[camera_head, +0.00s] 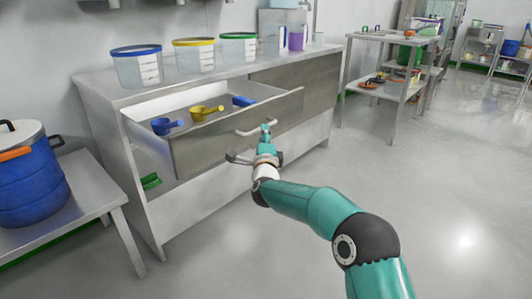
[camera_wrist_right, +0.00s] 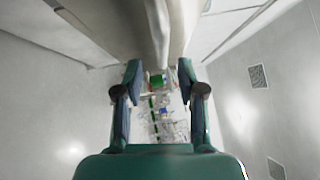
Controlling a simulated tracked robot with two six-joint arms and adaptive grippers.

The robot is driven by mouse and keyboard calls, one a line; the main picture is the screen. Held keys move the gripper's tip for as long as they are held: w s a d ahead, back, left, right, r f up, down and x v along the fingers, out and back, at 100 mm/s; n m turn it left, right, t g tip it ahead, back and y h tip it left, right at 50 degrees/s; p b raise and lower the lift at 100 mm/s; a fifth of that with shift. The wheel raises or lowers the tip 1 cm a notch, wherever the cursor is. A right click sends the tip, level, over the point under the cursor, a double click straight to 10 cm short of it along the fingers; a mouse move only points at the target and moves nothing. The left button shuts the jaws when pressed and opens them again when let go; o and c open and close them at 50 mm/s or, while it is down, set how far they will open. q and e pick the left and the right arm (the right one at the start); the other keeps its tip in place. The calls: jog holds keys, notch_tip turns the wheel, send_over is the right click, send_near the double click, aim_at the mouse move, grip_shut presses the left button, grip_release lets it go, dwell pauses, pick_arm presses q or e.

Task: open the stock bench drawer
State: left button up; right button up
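The stock bench drawer (camera_head: 232,135) is pulled out from the left half of the steel bench. It holds a blue scoop (camera_head: 163,126), a yellow scoop (camera_head: 203,112) and another blue item (camera_head: 243,101). Its bar handle (camera_head: 248,132) is on the grey front. My right gripper (camera_head: 267,128) is at the right end of this handle. In the right wrist view the gripper's fingers (camera_wrist_right: 159,75) are spread apart, and the handle (camera_wrist_right: 158,30) shows at their tips with space on both sides. My left gripper is not in view.
Lidded tubs (camera_head: 138,68) and a purple-filled jug (camera_head: 296,38) stand on the bench top (camera_head: 175,91). A low table (camera_head: 70,203) with a blue drum (camera_head: 28,180) is at the left. A steel shelf table (camera_head: 388,92) stands beyond the bench. The floor (camera_head: 440,190) at right is clear.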

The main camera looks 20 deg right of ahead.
jog(key=v, duration=0.7)
jog(key=shift+s, duration=0.25)
jog(key=s+d+f+n+g+y+p, duration=0.1)
jog(key=s+d+f+g, duration=0.15)
jog(key=f, duration=0.65)
jog(key=s+d+f+n+g, duration=0.1)
jog(key=d+f, duration=0.2)
jog(key=f, duration=0.5)
jog(key=s+a+f+n+g+y, duration=0.2)
jog(key=s+f, duration=0.3)
jog(key=f, duration=0.3)
jog(key=s+a+f+n+g+y, duration=0.1)
jog(key=s+f+n+g, duration=0.2)
jog(key=s+f, duration=0.4)
jog(key=s+a+f+n+g+y+p, duration=0.1)
jog(key=s+a+f+n+g, duration=0.2)
jog(key=s+f, duration=0.3)
jog(key=s+a+f+n+g+y, duration=0.2)
jog(key=s+f, duration=0.1)
jog(key=s, duration=0.5)
jog(key=s+a+f+n+g+y, duration=0.1)
jog(key=s+a+n+g, duration=0.1)
jog(key=s+n, duration=0.35)
jog(key=s+a+n+g+y, duration=0.1)
jog(key=s+a+n+g, duration=0.15)
jog(key=s, duration=0.55)
notch_tip(320, 180, up, 38)
jog(key=p, duration=3.8)
jog(key=shift+s+a, duration=0.15)
jog(key=shift+s, duration=0.1)
